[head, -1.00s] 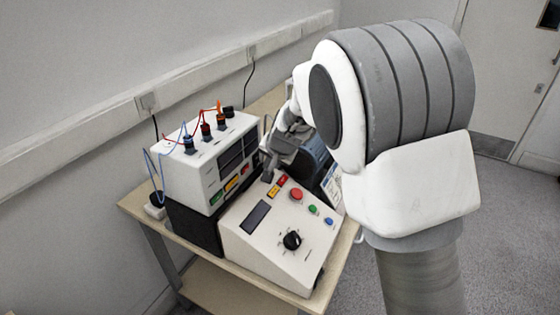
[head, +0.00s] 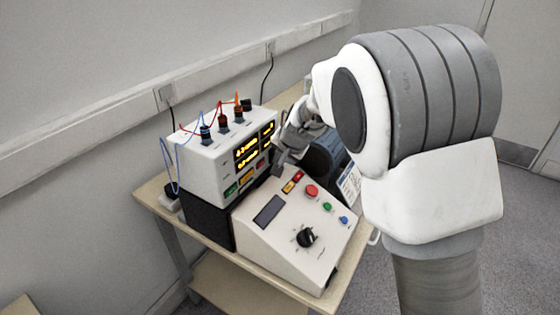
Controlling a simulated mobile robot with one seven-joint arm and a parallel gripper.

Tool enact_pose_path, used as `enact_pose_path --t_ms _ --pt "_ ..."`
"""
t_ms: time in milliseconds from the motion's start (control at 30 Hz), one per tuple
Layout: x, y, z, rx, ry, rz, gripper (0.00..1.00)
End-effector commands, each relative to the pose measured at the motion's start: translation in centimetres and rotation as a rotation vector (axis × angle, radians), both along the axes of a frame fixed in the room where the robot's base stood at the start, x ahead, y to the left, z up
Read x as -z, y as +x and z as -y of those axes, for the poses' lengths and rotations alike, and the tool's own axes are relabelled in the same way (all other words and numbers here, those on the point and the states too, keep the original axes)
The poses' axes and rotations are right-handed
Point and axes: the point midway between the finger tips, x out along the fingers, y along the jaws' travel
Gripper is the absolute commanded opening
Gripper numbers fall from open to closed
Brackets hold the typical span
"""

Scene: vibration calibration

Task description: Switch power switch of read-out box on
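The read-out box (head: 208,168) is a white box on a black base at the back left of the table. Its front display (head: 252,150) is lit with yellow digits. Green, yellow and red controls (head: 246,176) sit in a row below the display. I cannot make out which part is the power switch or its position. My gripper (head: 279,166) is just right of the box's front, above the back of the sloped control panel. It is small and dark here; its finger opening and any contact are unclear.
A sloped white control panel (head: 272,240) with a black knob (head: 306,238), coloured buttons and a dark screen stands in front. Red and blue cables (head: 164,155) loop off the box. My arm fills the right.

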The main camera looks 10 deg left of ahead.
Motion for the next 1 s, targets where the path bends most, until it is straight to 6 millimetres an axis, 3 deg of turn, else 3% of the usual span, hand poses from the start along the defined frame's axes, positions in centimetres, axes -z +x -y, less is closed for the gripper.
enact_pose_path --t_ms 467,1000 --pt "-1.8 0.0 0.0 0.000 0.001 0.001 0.00" --pt "-1.8 0.1 0.3 0.001 0.001 0.001 0.00"
